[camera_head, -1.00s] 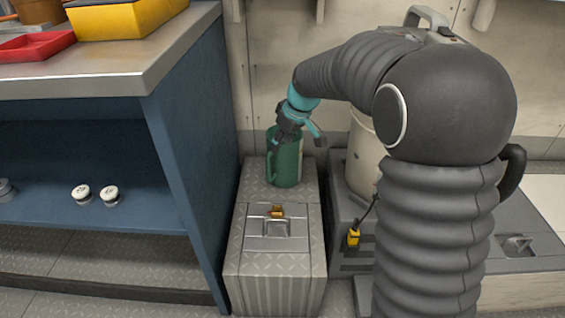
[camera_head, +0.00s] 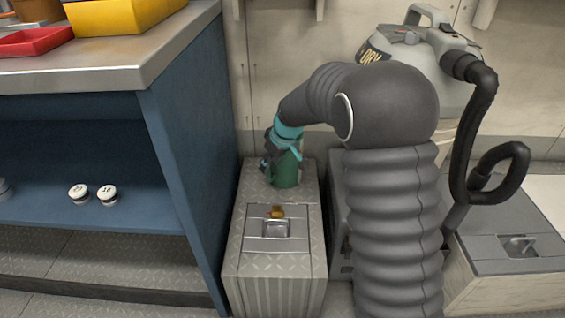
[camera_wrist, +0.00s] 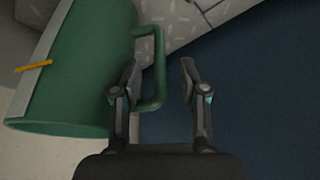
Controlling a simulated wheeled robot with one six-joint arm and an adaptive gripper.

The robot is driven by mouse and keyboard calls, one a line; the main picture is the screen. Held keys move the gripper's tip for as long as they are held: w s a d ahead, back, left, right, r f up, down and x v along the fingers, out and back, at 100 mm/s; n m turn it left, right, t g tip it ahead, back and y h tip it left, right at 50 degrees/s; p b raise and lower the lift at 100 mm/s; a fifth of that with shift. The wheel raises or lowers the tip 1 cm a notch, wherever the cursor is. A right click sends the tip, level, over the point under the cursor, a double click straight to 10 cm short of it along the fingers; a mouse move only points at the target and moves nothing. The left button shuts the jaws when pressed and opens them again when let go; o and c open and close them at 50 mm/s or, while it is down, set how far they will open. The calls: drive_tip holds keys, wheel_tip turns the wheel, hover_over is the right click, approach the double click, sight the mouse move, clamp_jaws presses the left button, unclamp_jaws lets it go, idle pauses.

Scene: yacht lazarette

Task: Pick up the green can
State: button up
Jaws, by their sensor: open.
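The green can (camera_head: 288,170) stands on top of a grey diamond-plate box (camera_head: 256,188) between the blue cabinet and the wall. My gripper (camera_head: 271,163) is at the can's left side and hides part of it. In the wrist view, the can (camera_wrist: 80,72) fills the left, with a pale panel and a small yellow mark. The gripper is open. I cannot tell whether a finger touches the can.
A blue cabinet (camera_head: 190,150) with a metal top stands close on the left. The box has a latch (camera_head: 276,226) in front of the can. A grey vacuum (camera_head: 415,65) with a black hose (camera_head: 480,130) stands at the right, behind my arm.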

drive_tip(key=x, duration=0.3)
drive_tip(key=shift+w+a+f, duration=0.1)
drive_tip(key=shift+f, duration=0.1)
clamp_jaws()
drive_tip(key=shift+r, duration=0.1)
